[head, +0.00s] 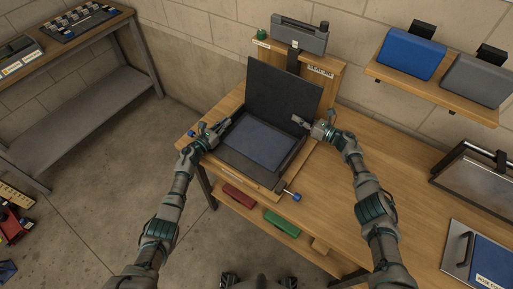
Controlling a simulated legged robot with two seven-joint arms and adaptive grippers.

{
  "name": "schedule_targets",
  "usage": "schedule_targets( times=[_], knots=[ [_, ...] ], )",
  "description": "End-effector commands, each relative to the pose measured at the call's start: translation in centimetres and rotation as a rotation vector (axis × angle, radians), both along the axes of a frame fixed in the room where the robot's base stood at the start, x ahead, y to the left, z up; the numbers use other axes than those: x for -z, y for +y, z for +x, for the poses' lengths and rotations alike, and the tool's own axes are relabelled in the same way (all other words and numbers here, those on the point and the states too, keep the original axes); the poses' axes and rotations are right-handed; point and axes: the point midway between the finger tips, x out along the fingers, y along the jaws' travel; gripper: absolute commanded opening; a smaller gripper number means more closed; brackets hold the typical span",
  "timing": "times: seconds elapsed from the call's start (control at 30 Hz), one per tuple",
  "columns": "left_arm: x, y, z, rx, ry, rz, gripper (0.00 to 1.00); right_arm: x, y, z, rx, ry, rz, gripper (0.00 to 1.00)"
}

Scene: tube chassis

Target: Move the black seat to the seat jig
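A black panel (283,92) stands upright at the back of a black tray-like frame (238,160) on the wooden bench; I take the panel for the black seat, but cannot be sure. A dark blue pad (258,144) lies inside the frame. A label that seems to read seat jig (320,72) is on the wooden board behind the panel. My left gripper (215,125) is at the frame's left back side, fingers spread. My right gripper (311,115) is beside the panel's lower right edge, fingers spread. I cannot tell whether either touches it.
A grey clamp-like block (300,36) sits on a post behind the panel. A wall shelf (430,92) holds a blue pad (411,55) and a grey pad (475,80). Red (239,195) and green (282,222) pieces lie under the bench.

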Motion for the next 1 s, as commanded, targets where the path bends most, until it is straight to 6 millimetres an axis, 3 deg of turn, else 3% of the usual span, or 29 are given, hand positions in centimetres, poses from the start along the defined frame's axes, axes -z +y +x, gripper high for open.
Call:
schedule_targets(
  times=[0.03, 0.1, 0.53, 1.0],
  knots=[
    [0.1, -0.1, -0.1, 0.003, 0.003, -0.001, 0.23, 0.0, 0.0, 0.0, 0.003, 0.0, -0.003, 0.21],
    [0.1, -0.1, -0.1, 0.002, 0.004, -0.002, 0.35, -0.1, 0.0, 0.0, 0.002, -0.001, -0.004, 0.34],
    [0.3, 0.9, -0.9, -0.003, 0.006, 0.002, 0.35, -0.1, 0.0, 0.0, 0.0, 0.0, -0.002, 0.34],
    [0.4, 5.8, -8.8, 0.001, 0.006, -0.001, 0.35, -0.1, 0.1, 0.0, -0.001, 0.0, -0.002, 0.34]
  ],
)
